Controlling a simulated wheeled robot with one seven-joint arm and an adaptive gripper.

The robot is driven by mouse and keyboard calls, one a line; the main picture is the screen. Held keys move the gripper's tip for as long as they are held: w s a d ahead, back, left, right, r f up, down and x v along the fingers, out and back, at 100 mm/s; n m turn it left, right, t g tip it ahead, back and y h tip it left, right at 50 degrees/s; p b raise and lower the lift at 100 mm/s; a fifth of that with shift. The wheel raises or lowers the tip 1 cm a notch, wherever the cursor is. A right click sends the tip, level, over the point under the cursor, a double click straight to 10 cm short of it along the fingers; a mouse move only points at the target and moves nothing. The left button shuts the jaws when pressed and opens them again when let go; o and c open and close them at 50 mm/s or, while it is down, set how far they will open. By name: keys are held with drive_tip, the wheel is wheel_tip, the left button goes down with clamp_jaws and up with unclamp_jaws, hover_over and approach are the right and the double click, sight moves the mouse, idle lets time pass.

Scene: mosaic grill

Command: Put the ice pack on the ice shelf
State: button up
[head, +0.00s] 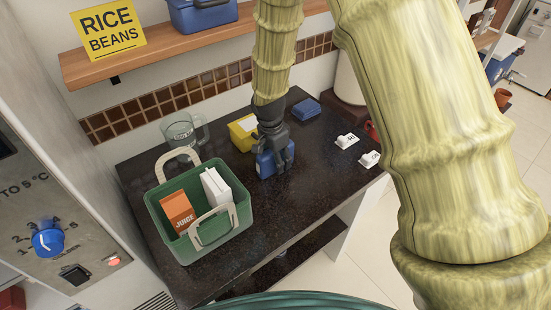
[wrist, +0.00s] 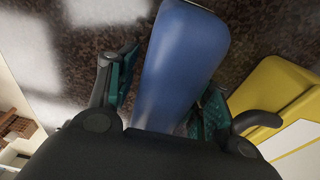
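A blue block (head: 266,165), which looks like the ice pack, sits on the dark counter beside a yellow box. My gripper (head: 279,160) is down at it, pointing at the counter. In the wrist view the blue block (wrist: 182,62) lies between my two fingers (wrist: 165,95). The fingers are spread, with a gap visible on the left side; contact on the right side is unclear. A second, flatter blue item (head: 306,107) lies farther back on the counter. No shelf marked for ice can be made out.
The yellow box (head: 241,132) is close to my gripper. A green basket (head: 205,240) with a juice carton (head: 178,211) and a white carton stands at front left, a glass mug (head: 181,130) behind it. A wooden shelf (head: 150,57) marked rice and beans overhangs the counter.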

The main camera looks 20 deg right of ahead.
clamp_jaws()
drive_tip(key=shift+r, duration=0.15)
drive_tip(key=shift+r+b, duration=0.6)
drive_tip(key=shift+r, duration=0.2)
drive_tip(key=shift+r+b, duration=0.4)
drive_tip(key=shift+r, duration=0.45)
drive_tip(key=s+b, duration=0.1)
drive_tip(key=s, duration=0.4)
drive_tip(key=s+r+b, duration=0.1)
drive_tip(key=s+b, duration=0.1)
drive_tip(key=s, duration=0.3)
drive_tip(key=s+b, duration=0.1)
drive_tip(key=s, duration=0.5)
drive_tip(key=shift+a+r, duration=0.2)
drive_tip(key=shift+r, duration=0.05)
